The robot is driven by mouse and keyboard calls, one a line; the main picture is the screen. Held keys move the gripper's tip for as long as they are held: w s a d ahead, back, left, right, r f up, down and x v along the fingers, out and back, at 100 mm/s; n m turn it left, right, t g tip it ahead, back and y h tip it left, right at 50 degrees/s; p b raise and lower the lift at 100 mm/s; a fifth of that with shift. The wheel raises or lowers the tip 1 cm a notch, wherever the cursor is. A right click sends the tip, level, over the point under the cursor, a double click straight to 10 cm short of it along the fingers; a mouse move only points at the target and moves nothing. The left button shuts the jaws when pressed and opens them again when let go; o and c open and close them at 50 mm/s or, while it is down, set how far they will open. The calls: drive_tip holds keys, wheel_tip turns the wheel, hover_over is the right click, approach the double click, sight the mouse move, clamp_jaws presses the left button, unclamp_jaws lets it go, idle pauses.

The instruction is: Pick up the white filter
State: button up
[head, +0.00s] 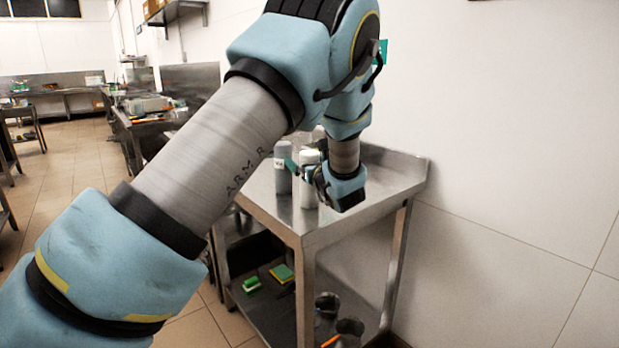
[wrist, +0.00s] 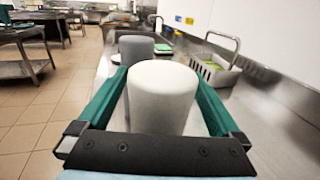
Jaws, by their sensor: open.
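The white filter (wrist: 162,97) is a pale upright cylinder on the steel table. In the wrist view it stands between the two green fingers of my gripper (wrist: 160,98), which are open on either side of it. Whether the fingers touch it cannot be told. In the head view the white filter (head: 308,180) stands on the table top, partly hidden by my gripper (head: 318,180).
A grey cylinder (wrist: 136,48) stands just behind the white one, also in the head view (head: 283,168). The steel table (head: 385,185) has a lower shelf with sponges (head: 282,273) and dark cups.

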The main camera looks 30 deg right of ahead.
drive_tip(key=shift+c, duration=0.2)
clamp_jaws()
idle(0.6)
